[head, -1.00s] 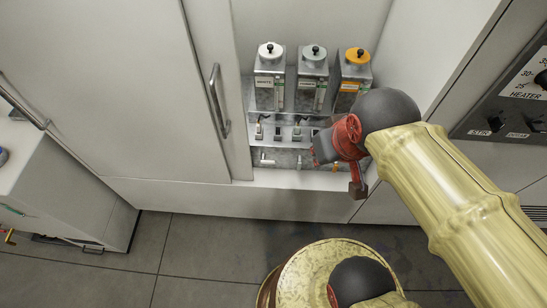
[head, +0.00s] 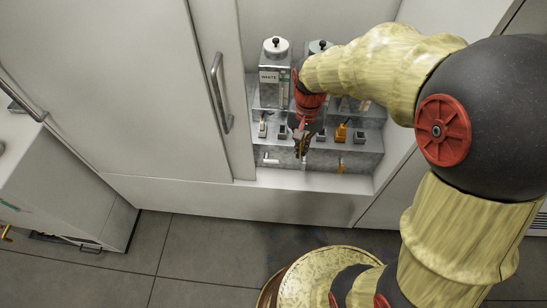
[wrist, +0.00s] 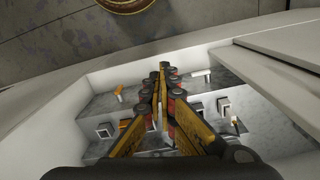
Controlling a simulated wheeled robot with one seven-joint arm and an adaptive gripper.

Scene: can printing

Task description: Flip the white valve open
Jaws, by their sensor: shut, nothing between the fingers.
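The white canister (head: 275,75), labelled WHITE, stands upright at the left of the recessed dispenser. Below it on the step is a small white-topped lever valve (head: 263,129), leftmost in its row. It also shows at the right in the wrist view (wrist: 237,122). A white spout (head: 269,158) sticks out of the lower front face. My gripper (head: 301,150) is shut and empty, pointing down in front of the dispenser, right of the white valve and apart from it. Its closed fingertips (wrist: 163,70) show in the wrist view. Whether the fingers touch anything is unclear.
An orange valve (head: 341,132) and orange spout (head: 341,165) are to the right of my gripper. A cabinet door with a metal handle (head: 221,93) stands left of the recess. The white ledge (head: 280,178) in front is clear. My arm hides the other canisters partly.

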